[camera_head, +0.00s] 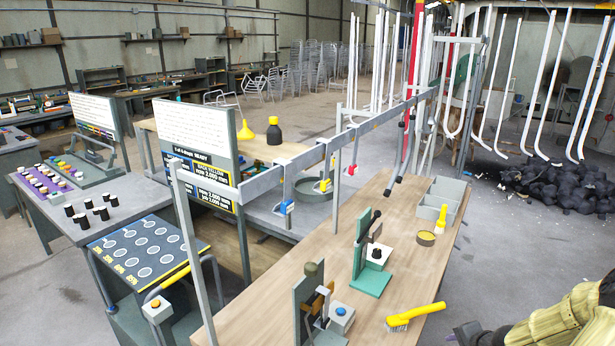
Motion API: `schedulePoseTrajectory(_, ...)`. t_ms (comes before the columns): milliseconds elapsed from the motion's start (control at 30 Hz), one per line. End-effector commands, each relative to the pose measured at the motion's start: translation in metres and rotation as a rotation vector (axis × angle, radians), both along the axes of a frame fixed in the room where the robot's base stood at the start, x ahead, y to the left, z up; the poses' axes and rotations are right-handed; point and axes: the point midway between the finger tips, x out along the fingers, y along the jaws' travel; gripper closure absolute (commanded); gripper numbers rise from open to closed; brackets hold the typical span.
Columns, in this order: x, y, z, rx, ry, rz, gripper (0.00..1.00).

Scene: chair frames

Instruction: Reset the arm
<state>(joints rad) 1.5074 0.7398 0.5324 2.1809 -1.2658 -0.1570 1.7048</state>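My arm shows at the bottom right corner in a yellow-tan ribbed cover. A dark end piece, my gripper (468,333), points left at the bottom edge, just off the right side of the wooden bench (335,232). It is partly cut off by the frame, and its fingers are too small and dark to read. Nothing can be made out in it. A yellow-handled brush (415,314) lies on the bench to its left, apart from it.
A green fixture (371,277) and a grey clamp fixture (322,312) stand on the bench. A grey divided tray (440,201) is at its far end. A metal rail (300,160) crosses above. White tubes (545,85) hang at the right.

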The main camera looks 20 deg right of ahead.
Motion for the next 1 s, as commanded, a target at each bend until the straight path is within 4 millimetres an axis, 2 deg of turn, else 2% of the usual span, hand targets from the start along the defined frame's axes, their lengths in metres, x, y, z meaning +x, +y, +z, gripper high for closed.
schedulePoseTrajectory(267,0.017,0.028,0.007,-0.073,0.079,0.120,0.56)
schedulePoseTrajectory(433,0.030,0.055,0.016,-0.145,0.149,0.237,0.56)
schedulePoseTrajectory(733,0.050,0.130,0.043,-0.312,0.294,0.538,0.56)
schedulePoseTrajectory(1000,0.051,0.203,0.071,-0.434,0.379,0.808,0.56)
